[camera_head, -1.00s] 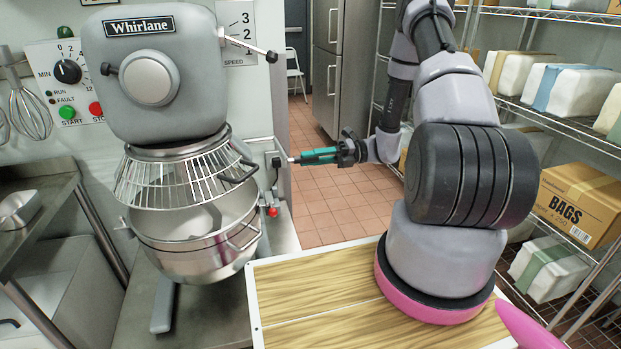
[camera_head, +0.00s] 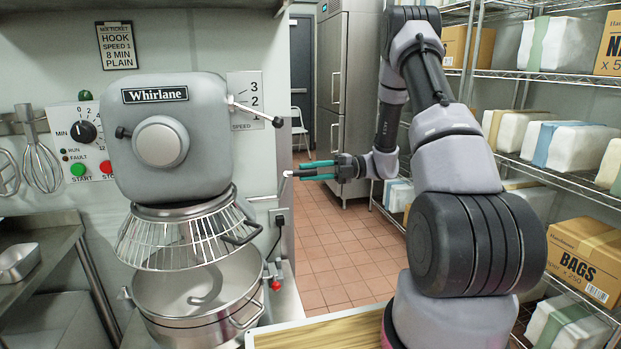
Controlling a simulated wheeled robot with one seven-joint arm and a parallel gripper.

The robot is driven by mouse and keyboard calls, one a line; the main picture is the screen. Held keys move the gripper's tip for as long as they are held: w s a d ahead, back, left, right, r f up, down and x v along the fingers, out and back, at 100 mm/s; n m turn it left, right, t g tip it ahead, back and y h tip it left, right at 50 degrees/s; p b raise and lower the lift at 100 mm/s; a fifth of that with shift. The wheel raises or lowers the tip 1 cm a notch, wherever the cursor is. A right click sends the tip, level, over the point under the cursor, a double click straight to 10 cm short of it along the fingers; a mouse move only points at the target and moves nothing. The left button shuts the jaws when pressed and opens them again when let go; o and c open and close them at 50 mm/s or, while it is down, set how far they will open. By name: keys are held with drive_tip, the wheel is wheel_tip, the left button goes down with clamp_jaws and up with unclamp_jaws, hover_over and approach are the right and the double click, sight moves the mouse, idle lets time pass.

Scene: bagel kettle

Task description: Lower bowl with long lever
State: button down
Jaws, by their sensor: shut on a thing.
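The steel bowl (camera_head: 205,325) stands under the grey mixer head, below the wire guard (camera_head: 175,243). A curved hook shows inside the bowl.
A red-tipped dark handle (camera_head: 275,285) sits lower on the mixer's right side. A wooden-topped table (camera_head: 310,333) is in front. A shelf rack with boxes (camera_head: 583,262) stands right of my arm. The tiled floor (camera_head: 335,250) behind is clear.

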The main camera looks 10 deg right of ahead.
drive_tip(key=shift+w+r, duration=0.25)
drive_tip(key=shift+r, duration=0.05)
drive_tip(key=c, duration=0.7)
unclamp_jaws()
drive_tip(key=shift+f, duration=0.1)
drive_tip(key=shift+d, duration=0.2)
drive_tip(key=d, duration=1)
drive_tip(key=shift+d, duration=0.2)
